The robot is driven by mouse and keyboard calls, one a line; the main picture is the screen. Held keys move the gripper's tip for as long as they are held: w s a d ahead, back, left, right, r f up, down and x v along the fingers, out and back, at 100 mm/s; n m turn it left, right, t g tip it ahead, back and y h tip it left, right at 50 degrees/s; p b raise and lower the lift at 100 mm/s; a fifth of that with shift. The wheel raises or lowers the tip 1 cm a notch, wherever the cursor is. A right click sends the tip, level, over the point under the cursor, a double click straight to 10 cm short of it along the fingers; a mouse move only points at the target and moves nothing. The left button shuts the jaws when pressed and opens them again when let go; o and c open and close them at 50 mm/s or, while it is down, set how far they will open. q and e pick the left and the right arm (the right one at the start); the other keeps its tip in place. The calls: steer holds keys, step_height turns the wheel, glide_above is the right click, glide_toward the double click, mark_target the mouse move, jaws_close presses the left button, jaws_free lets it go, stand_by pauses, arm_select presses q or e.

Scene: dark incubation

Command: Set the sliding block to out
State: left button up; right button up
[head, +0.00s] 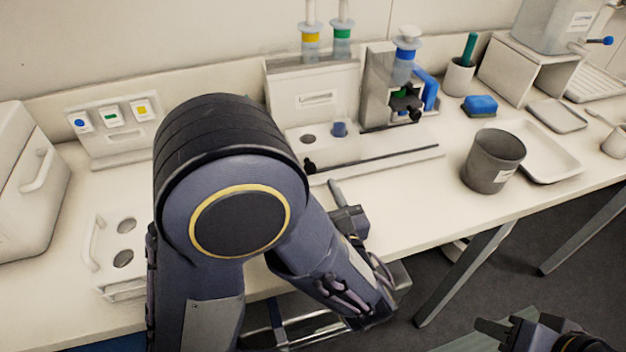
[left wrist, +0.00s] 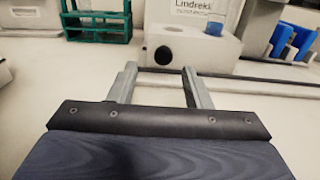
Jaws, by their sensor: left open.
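The sliding block (head: 350,150) is a pale block with a dark hole, a blue piece on top and a black knob (head: 309,166) on its front. It sits at the left end of a dark rail (head: 385,157), before a pale panel. In the left wrist view the block (left wrist: 195,48) and its round black knob (left wrist: 163,55) are just beyond the fingertips. My left gripper (left wrist: 160,72) is open and empty, its fingers apart on either side below the knob. In the head view it (head: 336,188) is in front of the block, partly hidden by my arm. My right gripper (head: 485,328) is low at the bottom right, partly cut off.
A dark grey cup (head: 493,162) and white tray (head: 550,160) stand to the right. A stand with a blue clamp (head: 428,90) is behind the rail. A green rack (left wrist: 97,32) is left of the block. Bare bench lies between rail and cup.

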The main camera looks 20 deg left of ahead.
arm_select(q)
steer(key=shift+v, duration=1.55)
